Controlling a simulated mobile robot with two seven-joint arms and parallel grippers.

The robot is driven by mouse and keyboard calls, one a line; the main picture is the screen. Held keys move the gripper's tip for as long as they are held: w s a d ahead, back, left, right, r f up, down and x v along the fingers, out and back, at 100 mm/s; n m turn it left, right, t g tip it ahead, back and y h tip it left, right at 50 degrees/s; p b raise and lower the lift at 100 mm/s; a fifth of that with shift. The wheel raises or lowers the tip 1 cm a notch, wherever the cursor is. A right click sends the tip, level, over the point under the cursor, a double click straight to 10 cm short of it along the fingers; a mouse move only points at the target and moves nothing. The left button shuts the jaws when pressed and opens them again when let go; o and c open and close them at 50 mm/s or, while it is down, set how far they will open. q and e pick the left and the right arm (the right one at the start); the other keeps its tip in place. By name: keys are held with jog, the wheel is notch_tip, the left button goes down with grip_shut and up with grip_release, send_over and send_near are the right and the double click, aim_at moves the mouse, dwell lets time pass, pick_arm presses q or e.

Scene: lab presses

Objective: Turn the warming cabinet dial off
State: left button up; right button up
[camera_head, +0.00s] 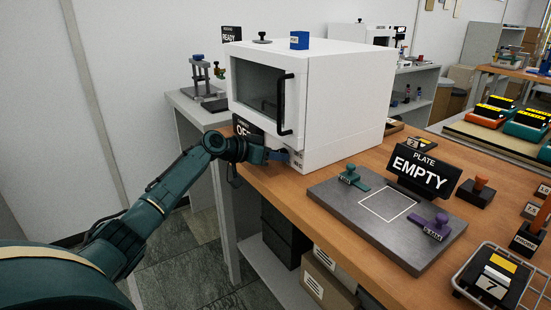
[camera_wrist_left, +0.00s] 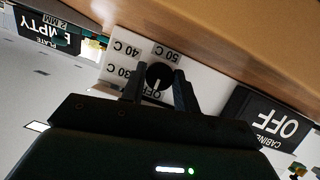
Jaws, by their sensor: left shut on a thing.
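The warming cabinet (camera_head: 345,95) is a white box with a dark window and a black handle, its door shut, at the table's left end. Its black dial (camera_wrist_left: 159,74) shows in the left wrist view, among labels 50 C, 40 C, 30 C and OFF. A pale mark on the dial seems to point at the OFF label, partly hidden by my gripper. My left gripper (camera_wrist_left: 158,88) is shut on the dial, one finger on each side. In the head view the left gripper (camera_head: 281,155) is at the cabinet's lower front and hides the dial. My right gripper is out of view.
A black sign reading OFF (camera_wrist_left: 268,120) stands beside the dial; my arm partly covers it in the head view. A grey plate (camera_head: 335,205) with stamps and an EMPTY sign (camera_head: 423,173) lies right of the cabinet. A blue block (camera_head: 299,40) sits on the cabinet's top.

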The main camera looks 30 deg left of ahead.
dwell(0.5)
pick_arm(q)
jog(key=o, duration=1)
jog(key=shift+c, duration=0.2)
jog(key=shift+s, duration=0.1)
jog(key=v, duration=1.3)
jog(key=shift+b, duration=0.3)
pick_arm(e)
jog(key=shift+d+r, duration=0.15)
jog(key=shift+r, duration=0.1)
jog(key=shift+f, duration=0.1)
